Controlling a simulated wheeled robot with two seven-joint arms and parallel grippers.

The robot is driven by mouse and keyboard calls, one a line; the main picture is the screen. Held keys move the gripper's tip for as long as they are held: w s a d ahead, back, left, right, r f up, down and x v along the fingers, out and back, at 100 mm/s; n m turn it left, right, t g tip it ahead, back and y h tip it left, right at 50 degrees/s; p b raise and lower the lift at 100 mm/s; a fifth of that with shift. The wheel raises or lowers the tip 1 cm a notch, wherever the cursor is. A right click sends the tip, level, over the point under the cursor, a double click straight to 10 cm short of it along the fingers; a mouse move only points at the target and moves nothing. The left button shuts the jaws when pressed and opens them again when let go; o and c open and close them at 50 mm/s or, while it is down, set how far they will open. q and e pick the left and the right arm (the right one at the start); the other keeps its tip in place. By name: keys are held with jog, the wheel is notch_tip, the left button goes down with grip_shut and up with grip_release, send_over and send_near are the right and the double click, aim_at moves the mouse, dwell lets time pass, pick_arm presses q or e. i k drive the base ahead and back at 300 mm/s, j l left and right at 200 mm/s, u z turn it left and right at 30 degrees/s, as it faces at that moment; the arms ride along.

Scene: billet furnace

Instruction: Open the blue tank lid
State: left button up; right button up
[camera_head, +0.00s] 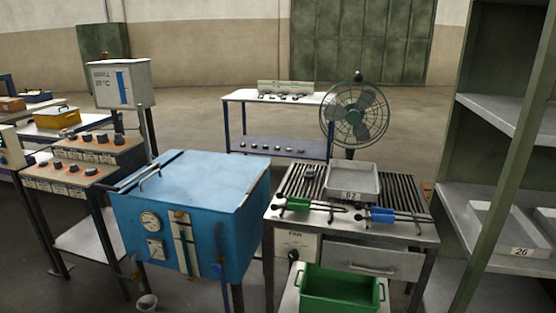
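The blue tank (160,233) stands left of centre, on legs. Its flat blue lid (205,178) lies closed on top. A thin bar handle (150,178) shows near the lid's left edge. The tank's front carries a round gauge (150,221), a level strip (186,246) and a blue-handled lever (218,265). Neither of my grippers is in view.
A grated table (420,232) right of the tank holds a grey tray (353,184) and tongs with green and blue grips. A green bin (340,291) stands in front. Control desks (78,173) flank the left. A fan (354,114) and shelves (495,195) stand right.

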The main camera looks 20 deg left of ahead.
aim_at(214, 182)
jog(key=i+j+u, duration=0.1)
jog(key=i+u, duration=0.25)
jog(key=i, duration=0.2)
jog(key=i+u, duration=0.35)
jog(key=i, duration=0.2)
jog(key=i+l+u, duration=0.35)
jog(key=i, duration=0.15)
jog(key=j, duration=0.05)
